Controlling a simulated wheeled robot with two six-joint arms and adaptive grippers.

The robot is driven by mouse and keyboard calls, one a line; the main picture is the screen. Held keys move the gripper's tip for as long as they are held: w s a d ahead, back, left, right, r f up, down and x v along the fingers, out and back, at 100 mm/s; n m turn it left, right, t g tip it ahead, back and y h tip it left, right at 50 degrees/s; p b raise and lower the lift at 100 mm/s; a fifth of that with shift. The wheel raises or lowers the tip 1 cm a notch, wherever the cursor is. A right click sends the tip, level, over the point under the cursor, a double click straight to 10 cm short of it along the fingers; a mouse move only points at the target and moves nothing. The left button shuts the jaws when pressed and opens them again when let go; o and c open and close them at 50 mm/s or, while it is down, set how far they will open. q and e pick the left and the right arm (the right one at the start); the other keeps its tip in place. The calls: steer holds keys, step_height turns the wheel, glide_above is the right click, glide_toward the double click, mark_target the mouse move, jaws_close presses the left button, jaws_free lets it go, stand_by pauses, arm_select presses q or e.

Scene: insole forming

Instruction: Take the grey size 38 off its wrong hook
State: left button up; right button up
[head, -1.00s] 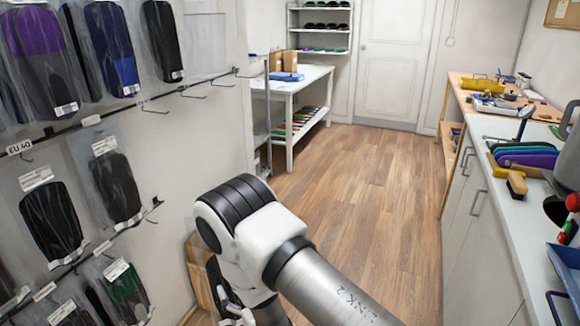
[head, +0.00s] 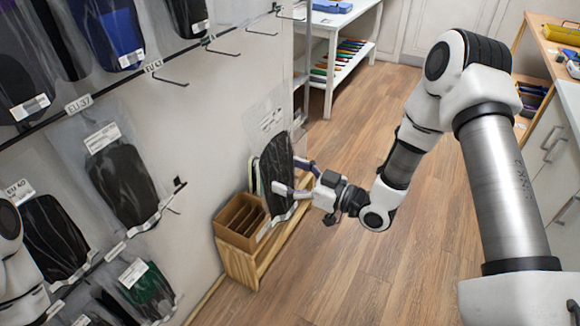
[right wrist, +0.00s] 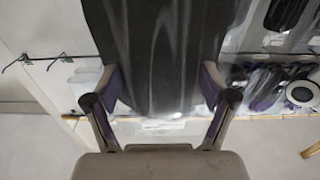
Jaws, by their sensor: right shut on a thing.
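A dark grey insole in a clear bag (head: 274,165) with a white label is held upright, off the hooks, in front of the wall to the right of the rack. Its size print is too small to read. My right gripper (head: 291,178) is shut on its right side. In the right wrist view the insole (right wrist: 155,50) fills the middle, with the purple-padded fingers of my right gripper (right wrist: 160,92) on either side of it. My left gripper is not in view; only part of my left arm shows at the left edge.
A wall rack of bagged insoles on hooks fills the left, including a dark one (head: 124,185) and a green one (head: 150,288). Empty hooks (head: 172,80) stick out along the upper rail. A wooden box with a divided cardboard bin (head: 238,222) stands on the floor below the held bag. The floor (head: 330,260) is open.

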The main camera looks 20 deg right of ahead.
steer(key=shift+w+a+f, duration=0.1)
steer(key=shift+w+f, duration=0.05)
steer(key=shift+w, duration=0.05)
steer(key=shift+w+a+f+b, duration=0.2)
steer(key=shift+w+a+b, duration=0.1)
steer(key=shift+w, duration=0.3)
steer(key=shift+w+a+f+b, duration=0.15)
steer(key=shift+w+a+b, duration=0.15)
steer(key=shift+w, duration=0.25)
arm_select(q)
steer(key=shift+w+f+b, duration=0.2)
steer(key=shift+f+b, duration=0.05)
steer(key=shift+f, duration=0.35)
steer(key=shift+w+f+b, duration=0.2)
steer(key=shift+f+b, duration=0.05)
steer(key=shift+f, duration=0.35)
arm_select(e)
steer(key=x, duration=0.5)
steer(key=shift+w+a+r, duration=0.2)
steer(key=shift+a+r, duration=0.05)
